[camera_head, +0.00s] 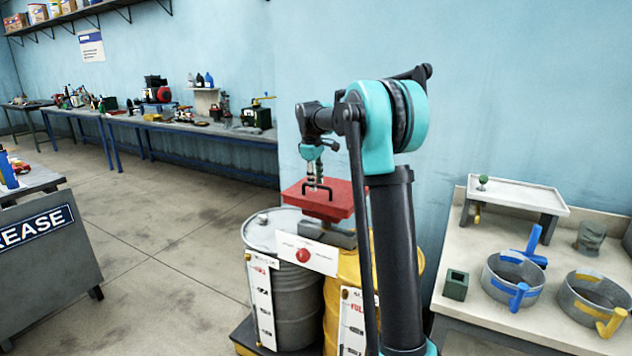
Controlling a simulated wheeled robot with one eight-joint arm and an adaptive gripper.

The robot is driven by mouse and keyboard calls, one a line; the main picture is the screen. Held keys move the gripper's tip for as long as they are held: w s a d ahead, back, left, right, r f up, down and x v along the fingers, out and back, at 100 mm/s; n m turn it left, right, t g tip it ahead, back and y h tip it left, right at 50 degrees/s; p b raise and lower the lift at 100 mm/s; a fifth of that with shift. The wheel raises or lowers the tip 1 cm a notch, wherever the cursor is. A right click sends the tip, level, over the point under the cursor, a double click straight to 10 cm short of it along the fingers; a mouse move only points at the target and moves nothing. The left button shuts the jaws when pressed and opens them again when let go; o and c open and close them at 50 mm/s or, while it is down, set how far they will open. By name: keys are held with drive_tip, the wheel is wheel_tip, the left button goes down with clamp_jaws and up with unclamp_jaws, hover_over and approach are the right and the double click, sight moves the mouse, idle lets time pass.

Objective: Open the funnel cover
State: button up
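The funnel cover (342,203), a flat red plate, lies level above the drums and looks closed. Its black handle (318,189) stands up on the near left part of its top. My gripper (315,182) points down at the handle, with its fingertips right at the top bar. At this size I cannot tell whether the fingers are closed around the bar or just beside it. A grey part (328,235) shows under the plate. My own arm hides the plate's right side.
A grey drum (297,302) and a yellow drum (340,320) stand below the cover, behind white gauge boards and a white panel with a red knob (303,255). A bench at right holds a blue-handled pot (497,289) and a yellow-handled pot (580,311). Open floor lies at left.

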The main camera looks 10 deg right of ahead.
drive_tip(key=shift+c, duration=0.4)
clamp_jaws()
drive_tip(key=shift+r, duration=0.15)
